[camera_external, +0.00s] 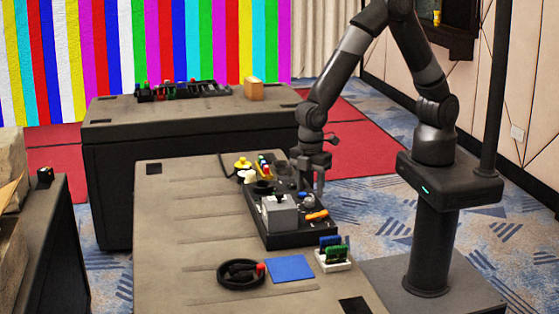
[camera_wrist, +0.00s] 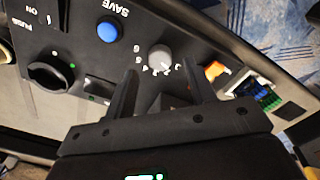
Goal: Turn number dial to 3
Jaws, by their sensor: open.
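The number dial (camera_wrist: 160,57) is a small grey knob with white digits around its edge, on a black control panel (camera_wrist: 135,52) in the wrist view. My gripper (camera_wrist: 159,70) is open, with one finger on each side of the dial in that picture. No contact with the dial is visible, and I cannot tell the height of the fingertips above the panel. The digit the dial points to is too small to read surely. In the external view my gripper (camera_external: 312,182) hangs over the panel's right side.
A blue SAVE button (camera_wrist: 108,31) and a black round knob (camera_wrist: 50,72) are left of the dial; an orange part (camera_wrist: 215,70) is to its right. A grey box (camera_external: 280,213) stands on the panel. A blue square (camera_external: 290,268) and black coil (camera_external: 242,286) lie in front.

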